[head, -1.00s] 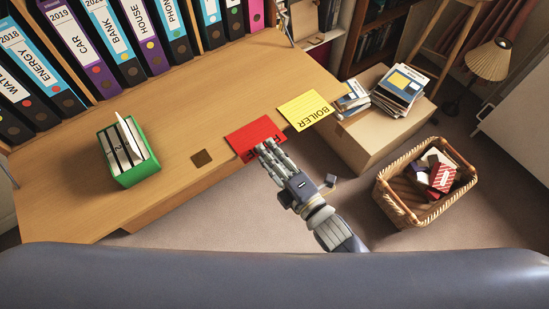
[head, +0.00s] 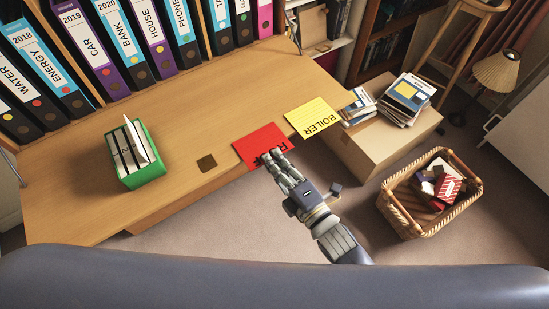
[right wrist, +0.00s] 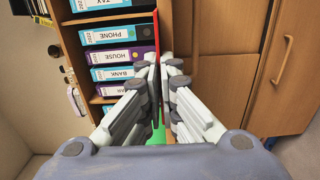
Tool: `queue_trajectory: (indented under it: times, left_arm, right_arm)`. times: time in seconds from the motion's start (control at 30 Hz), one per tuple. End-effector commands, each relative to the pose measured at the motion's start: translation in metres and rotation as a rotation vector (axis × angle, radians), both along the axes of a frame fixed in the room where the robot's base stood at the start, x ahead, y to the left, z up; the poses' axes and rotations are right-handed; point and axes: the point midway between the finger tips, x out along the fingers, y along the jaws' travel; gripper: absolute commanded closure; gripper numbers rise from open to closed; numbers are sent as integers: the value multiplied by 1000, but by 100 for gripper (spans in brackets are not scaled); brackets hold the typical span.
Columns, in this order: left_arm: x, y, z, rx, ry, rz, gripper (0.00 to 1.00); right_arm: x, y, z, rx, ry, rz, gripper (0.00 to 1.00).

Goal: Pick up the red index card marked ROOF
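The red index card (head: 258,142) lies at the front edge of the wooden desk, its near part reaching over the edge. Its lettering is mostly hidden by my fingers; only a letter or so shows. My right gripper (head: 274,158) is at the card's near edge. In the right wrist view the card (right wrist: 155,60) shows edge-on as a thin red strip between the fingertips of my right gripper (right wrist: 160,72), which are closed on it from both sides. My left gripper is not in view.
A yellow BOILER card (head: 313,116) lies right of the red card. Binders (head: 120,45) line the back. A cardboard box (head: 385,150) and a wicker basket (head: 408,218) stand right.

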Motion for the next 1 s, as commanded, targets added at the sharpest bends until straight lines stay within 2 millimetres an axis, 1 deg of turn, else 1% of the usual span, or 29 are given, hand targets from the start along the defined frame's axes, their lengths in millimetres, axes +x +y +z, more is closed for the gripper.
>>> queue_trajectory:
  times: [1.0]
  left_arm:
    - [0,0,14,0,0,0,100]
  right_arm:
    - [-42,-31,0,-1,2,-1,100]
